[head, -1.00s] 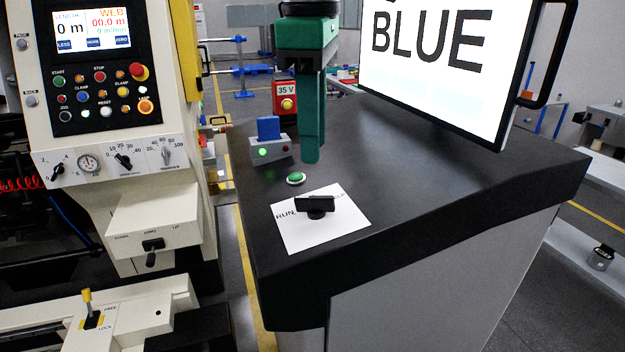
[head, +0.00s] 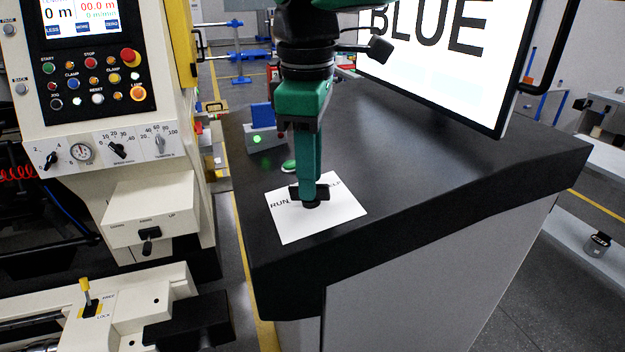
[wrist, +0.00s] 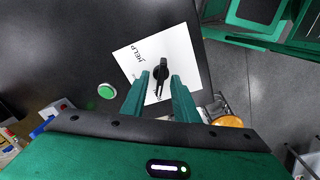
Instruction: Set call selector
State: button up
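The call selector is a black bar-handled knob (head: 295,192) on a white plate (head: 335,210) marked RUN at left and HELP at right. It sits on the dark worktop (head: 420,150). In the head view the bar lies roughly sideways across the plate. My green gripper (head: 310,196) points down over the knob and hides its middle. In the wrist view the knob (wrist: 161,69) shows between and just beyond the open fingertips (wrist: 160,76), with gaps on both sides. I cannot tell whether either finger touches it.
A green button (head: 288,166) is close behind the plate, partly behind my gripper. A grey box with a green light (head: 257,139) stands farther back. The bright BLUE screen (head: 430,45) rises at the back right. The worktop right of the plate is clear.

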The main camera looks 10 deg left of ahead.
jog(key=shift+f, duration=1.05)
grip_shut()
jog(key=shift+w+m, duration=0.1)
jog(key=shift+m, duration=0.2)
jog(key=m+t, duration=0.1)
jog(key=m, duration=1)
jog(key=shift+t+h, duration=0.3)
